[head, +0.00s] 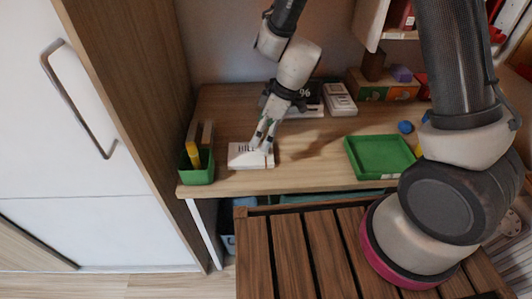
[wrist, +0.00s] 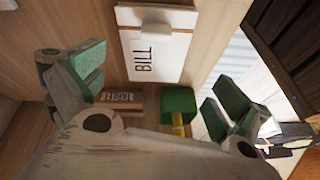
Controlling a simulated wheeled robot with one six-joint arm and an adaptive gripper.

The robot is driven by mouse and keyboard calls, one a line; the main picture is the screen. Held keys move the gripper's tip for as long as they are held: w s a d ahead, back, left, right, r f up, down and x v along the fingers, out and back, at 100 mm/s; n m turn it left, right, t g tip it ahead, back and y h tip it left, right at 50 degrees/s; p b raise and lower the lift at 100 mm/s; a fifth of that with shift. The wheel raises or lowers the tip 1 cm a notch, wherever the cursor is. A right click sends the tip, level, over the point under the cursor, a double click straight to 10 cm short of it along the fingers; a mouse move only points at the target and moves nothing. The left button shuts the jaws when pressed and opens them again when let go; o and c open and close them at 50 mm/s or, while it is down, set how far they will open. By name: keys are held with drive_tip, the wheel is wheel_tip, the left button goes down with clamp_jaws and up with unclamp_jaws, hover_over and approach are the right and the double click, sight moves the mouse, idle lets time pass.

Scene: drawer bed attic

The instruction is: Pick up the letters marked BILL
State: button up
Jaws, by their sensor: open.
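The white letters marked BILL (head: 240,160) lie flat near the front left of the wooden desk. In the wrist view the letters (wrist: 140,65) are at the top centre, with black BILL print and a pale raised block on top. My gripper (head: 264,145) is over their right part in the head view and hides some of it. In the wrist view the open fingers of my gripper (wrist: 158,88) are spread to the left and right, with nothing between the pads. I cannot tell whether a fingertip touches the letters.
A green holder (head: 198,176) with yellow and brown items stands left of the letters. A green tray (head: 378,158) lies to the right, with a blue ball (head: 405,127) behind. A white device (head: 340,98) is at the back. Bare desk separates letters and tray.

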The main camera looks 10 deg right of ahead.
sight(251, 153)
drive_tip(key=shift+w+n, duration=0.4)
drive_tip(key=shift+n, duration=0.7)
drive_tip(key=shift+a+f, duration=0.1)
drive_tip(key=shift+f, duration=0.2)
drive_tip(key=x, duration=0.7)
drive_tip(key=shift+s+a+f, duration=0.1)
drive_tip(key=shift+f, duration=0.05)
drive_tip(key=c, duration=0.8)
